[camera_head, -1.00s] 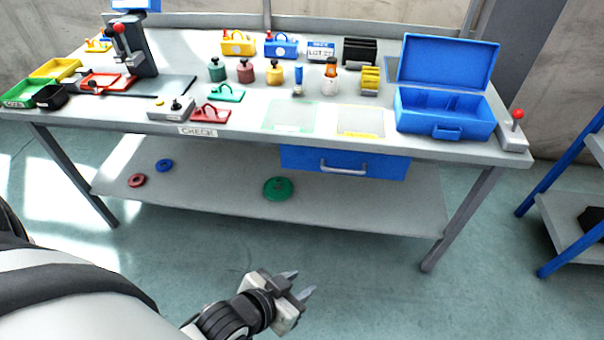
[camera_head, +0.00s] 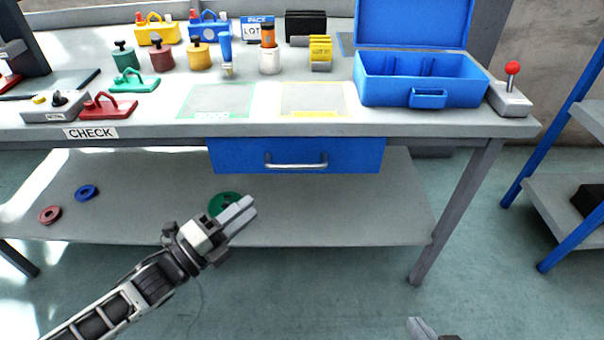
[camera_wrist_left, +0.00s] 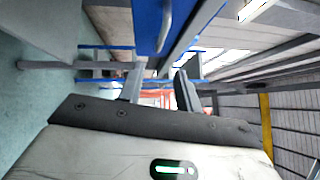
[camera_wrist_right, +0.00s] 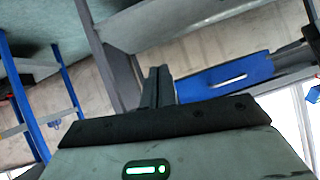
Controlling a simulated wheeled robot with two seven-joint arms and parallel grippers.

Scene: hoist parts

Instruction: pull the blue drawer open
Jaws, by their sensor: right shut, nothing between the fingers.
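The blue drawer (camera_head: 225,158) hangs under the workbench top, its front about in line with the bench edge; it looks closed. Its pale bar handle (camera_head: 296,165) is in the middle of the front. My left gripper (camera_head: 246,212) is open and empty, below and left of the handle, apart from it. The left wrist view shows the drawer (camera_wrist_left: 148,30) and handle (camera_wrist_left: 167,22) above its spread fingers. My right gripper (camera_head: 418,327) is shut and empty at the bottom edge, mostly out of frame. The right wrist view shows the drawer (camera_wrist_right: 200,84) and handle (camera_wrist_right: 229,82) beyond its fingers.
The workbench (camera_head: 440,130) carries a blue open case (camera_head: 400,88), a red-knobbed lever (camera_head: 511,85) and several small parts. A lower shelf (camera_head: 340,220) holds a green disc (camera_head: 222,199) and two rings. A blue-framed rack stands right. The floor ahead is clear.

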